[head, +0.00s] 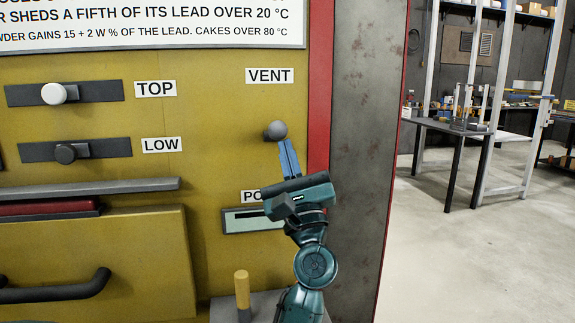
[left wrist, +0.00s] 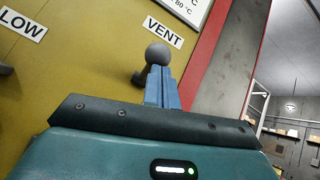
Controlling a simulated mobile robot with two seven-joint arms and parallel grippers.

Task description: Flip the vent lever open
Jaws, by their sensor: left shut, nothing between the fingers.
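The vent lever (head: 275,130) has a round grey knob and sits below the VENT label (head: 269,76) on the yellow oven front. My left gripper (head: 284,142) is shut and empty, its blue fingers pointing up with the tips just below and right of the knob. In the left wrist view the vent lever (left wrist: 158,54) shows just past the tips of my left gripper (left wrist: 160,68), with part of its short stem to the left of the fingers. I cannot tell whether the fingertips touch it. My right gripper is not in view.
Two sliders, TOP (head: 54,94) and LOW (head: 66,153), are to the left. A drawer-like door with a black handle (head: 60,292) is at lower left. A yellow upright peg (head: 242,285) stands below. A red-edged post (head: 355,150) is right; open floor lies beyond.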

